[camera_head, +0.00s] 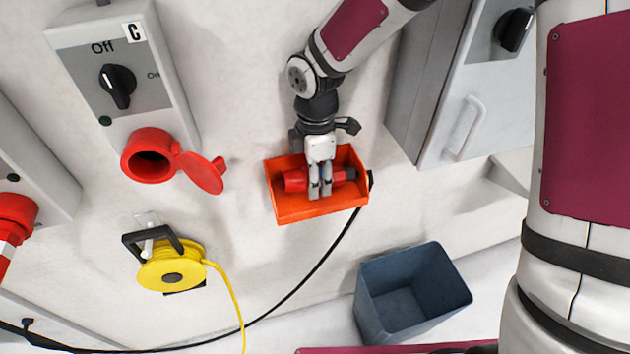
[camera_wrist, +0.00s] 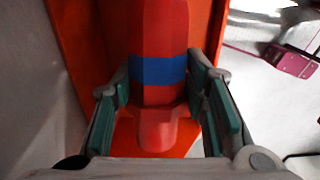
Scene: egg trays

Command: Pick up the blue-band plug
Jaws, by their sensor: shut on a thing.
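The blue-band plug (camera_wrist: 157,40) is red with one blue stripe around its body. In the wrist view it lies between the two finger pads of my gripper (camera_wrist: 163,100), which is shut on it. In the head view my gripper (camera_head: 320,190) reaches down into an orange tray (camera_head: 300,212), and the red plug (camera_head: 295,180) shows on both sides of the fingers. The blue stripe is hidden by the fingers there. I cannot tell whether the plug touches the tray floor.
A black cable (camera_head: 320,262) runs from the tray's right side down to the lower left. A red socket (camera_head: 150,157) with its lid open is on the switch box at left. A yellow cable reel (camera_head: 172,268) hangs below it. A blue-grey bin (camera_head: 405,300) stands at lower right.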

